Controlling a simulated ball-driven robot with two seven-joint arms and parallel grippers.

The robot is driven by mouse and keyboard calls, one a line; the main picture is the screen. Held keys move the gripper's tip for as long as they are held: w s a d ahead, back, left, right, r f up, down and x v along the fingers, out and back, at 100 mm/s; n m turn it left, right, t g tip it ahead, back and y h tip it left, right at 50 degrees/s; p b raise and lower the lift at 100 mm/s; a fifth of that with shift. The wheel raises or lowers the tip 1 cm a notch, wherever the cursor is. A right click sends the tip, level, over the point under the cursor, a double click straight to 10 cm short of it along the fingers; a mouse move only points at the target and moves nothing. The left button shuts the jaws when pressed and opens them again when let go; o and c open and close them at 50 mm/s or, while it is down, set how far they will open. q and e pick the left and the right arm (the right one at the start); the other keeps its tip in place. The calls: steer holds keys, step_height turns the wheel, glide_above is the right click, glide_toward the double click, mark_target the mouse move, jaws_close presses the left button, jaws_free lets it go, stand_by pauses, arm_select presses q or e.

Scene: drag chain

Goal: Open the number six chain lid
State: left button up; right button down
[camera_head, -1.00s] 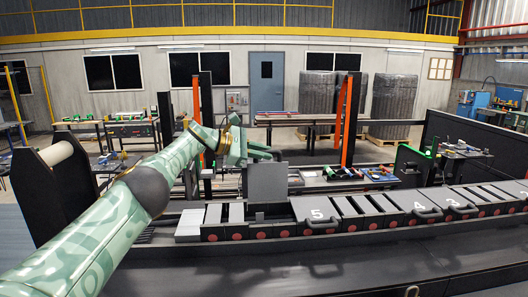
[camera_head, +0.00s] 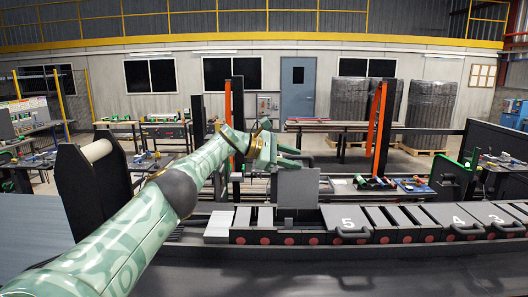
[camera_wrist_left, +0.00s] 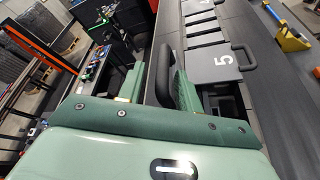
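A grey lid panel (camera_head: 297,188) stands upright on the drag chain (camera_head: 385,235), just left of the lid marked 5 (camera_head: 345,220). No number shows on its visible face. My left gripper (camera_head: 290,158) is at the upright panel's top edge. In the left wrist view, its two green fingers (camera_wrist_left: 158,88) are apart, with a black handle (camera_wrist_left: 165,65) between them. The handle looks close to the right finger, with a narrow gap on the left. An open dark compartment (camera_wrist_left: 222,103) shows beside the lid marked 5 there. My right gripper is not in view.
Lids marked 4 (camera_head: 458,220) and 3 (camera_head: 495,217) lie flat further right, with black handles. Orange-and-black posts (camera_head: 377,130) stand behind the chain. The dark surface in front is clear.

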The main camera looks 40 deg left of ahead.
arm_select(q)
steer(key=b+v, duration=0.4)
steer(key=v, duration=1.2)
steer(key=shift+d+f, duration=0.1)
steer(key=shift+f, duration=0.05)
